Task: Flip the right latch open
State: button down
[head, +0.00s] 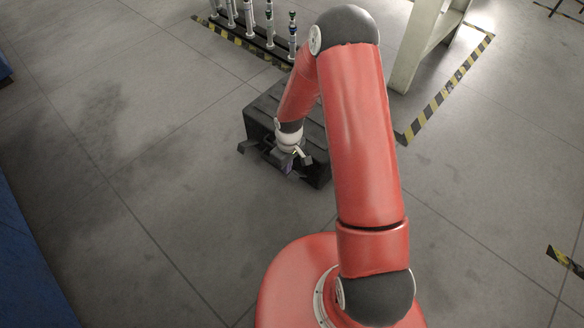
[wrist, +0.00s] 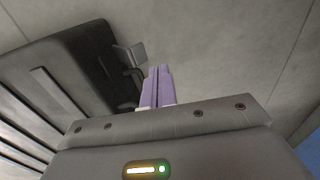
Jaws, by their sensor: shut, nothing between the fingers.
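A black case (head: 262,108) lies on the floor in the head view, partly hidden behind my arm. It also shows at the left of the wrist view (wrist: 70,70). A small latch-like tab (head: 243,146) sticks out at the left of its front side. The right latch cannot be told clearly in the head view, where my gripper (head: 288,168) covers that part. In the wrist view a grey flat tab (wrist: 130,54) juts from the case edge, near my fingertips. My gripper's purple fingers (wrist: 157,72) are shut and empty, beside the case's front; contact cannot be told.
A rack of upright tools (head: 270,35) stands behind the case. A pale post (head: 418,45) rises at the back right. Yellow-black floor tape (head: 445,92) marks the floor. The floor to the left and in front of the case is clear.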

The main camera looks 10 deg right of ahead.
jog(key=w+d+r+m+b, duration=0.45)
jog(key=w+d+m, duration=0.25)
jog(key=m, duration=1.1)
send_over(295, 171)
jog(key=w+d, duration=0.2)
jog(key=d, duration=0.1)
notch_tip(295, 171, down, 9)
jog(key=shift+s+a+f+b, duration=0.6)
jog(key=shift+a+f, duration=0.15)
jog(key=shift+a, duration=0.2)
jog(key=shift+s+a+f, duration=0.35)
jog(key=shift+a, duration=0.05)
